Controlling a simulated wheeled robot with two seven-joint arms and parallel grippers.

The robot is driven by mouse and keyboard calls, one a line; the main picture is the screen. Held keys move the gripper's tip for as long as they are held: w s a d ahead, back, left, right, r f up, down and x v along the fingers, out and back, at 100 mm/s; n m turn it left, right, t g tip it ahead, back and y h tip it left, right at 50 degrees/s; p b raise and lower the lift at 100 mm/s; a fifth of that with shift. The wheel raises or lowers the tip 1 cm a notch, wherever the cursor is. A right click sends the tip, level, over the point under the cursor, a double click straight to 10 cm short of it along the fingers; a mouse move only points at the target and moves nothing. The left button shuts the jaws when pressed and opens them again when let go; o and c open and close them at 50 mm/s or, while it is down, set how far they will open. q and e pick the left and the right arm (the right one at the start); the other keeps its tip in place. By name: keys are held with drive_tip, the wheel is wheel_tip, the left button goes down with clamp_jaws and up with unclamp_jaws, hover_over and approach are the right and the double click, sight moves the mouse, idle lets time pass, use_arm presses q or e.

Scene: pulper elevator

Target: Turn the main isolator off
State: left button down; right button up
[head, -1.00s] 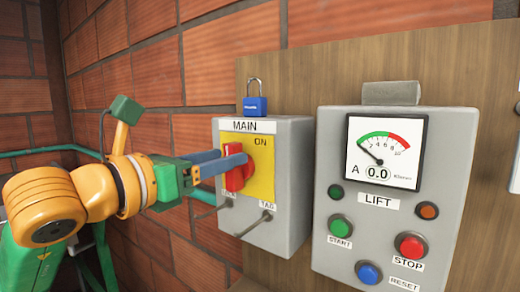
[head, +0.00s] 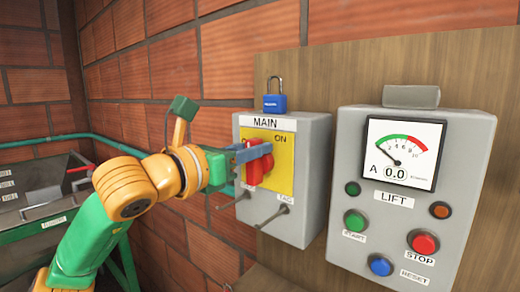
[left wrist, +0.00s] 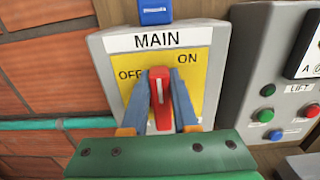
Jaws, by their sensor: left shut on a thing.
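The main isolator is a grey box (head: 312,170) on a wooden board, with a yellow plate (head: 283,170) and a red rotary handle (head: 258,170). My left gripper (head: 262,150) is at the handle, its blue fingers closed along the handle's sides. In the left wrist view the red handle (left wrist: 160,95) sits between the two fingers of the gripper (left wrist: 160,108). Its white mark points roughly up, between the OFF label (left wrist: 130,75) and the ON label (left wrist: 187,58). My fingers partly cover the handle and plate. My right gripper is not in view.
A blue padlock (head: 275,102) is on top of the isolator box. Two grey pegs stick out below the plate. The LIFT box (head: 405,215), with several buttons and a dial, stands close on the right. A green pipe runs along the brick wall.

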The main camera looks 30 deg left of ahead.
use_arm(q)
drive_tip(key=shift+f, duration=0.15)
drive_tip(key=n, duration=0.1)
drive_tip(key=n+b, duration=0.1)
drive_tip(key=n, duration=0.1)
drive_tip(key=shift+a+f+b, duration=0.25)
drive_tip(key=shift+a+b, duration=0.05)
drive_tip(key=shift+b, duration=0.1)
drive_tip(key=shift+w+a+f+n+b, duration=0.1)
drive_tip(key=shift+a+f+n+b, duration=0.55)
drive_tip(key=shift+n, duration=1.8)
drive_tip(key=shift+s+a+f+n+b, duration=0.1)
drive_tip(key=shift+n+b, duration=0.9)
drive_tip(key=shift+n, duration=1.4)
drive_tip(key=shift+w+a+f+n+b, duration=0.1)
drive_tip(key=shift+a+f+n+b, duration=0.5)
drive_tip(key=shift+n, duration=1.85)
drive_tip(key=shift+d+r+b, duration=0.2)
drive_tip(key=shift+d+b, duration=0.1)
